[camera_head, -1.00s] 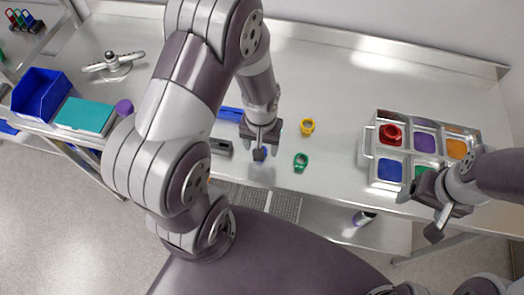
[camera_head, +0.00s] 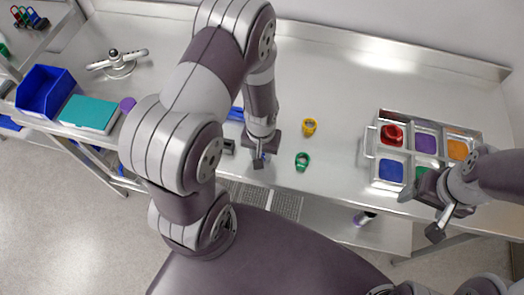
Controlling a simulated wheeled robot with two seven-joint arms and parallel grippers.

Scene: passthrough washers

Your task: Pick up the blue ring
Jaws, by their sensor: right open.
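A small patch of blue (camera_head: 266,156) shows at the fingertips of my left gripper (camera_head: 260,159), near the table's front edge. It appears to be the blue ring, mostly hidden by the gripper; I cannot tell whether the fingers are around it or touching it. My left gripper points down there, and its opening is not clear. My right gripper (camera_head: 424,214) is open and empty at the front right of the sorting tray, far from the blue patch.
A green ring (camera_head: 302,161) and a yellow ring (camera_head: 309,127) lie just right of my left gripper. The metal tray (camera_head: 369,157) has coloured compartments; a red ring (camera_head: 392,134) sits in one. A blue bin (camera_head: 45,91) and a teal-topped box (camera_head: 89,113) stand at left.

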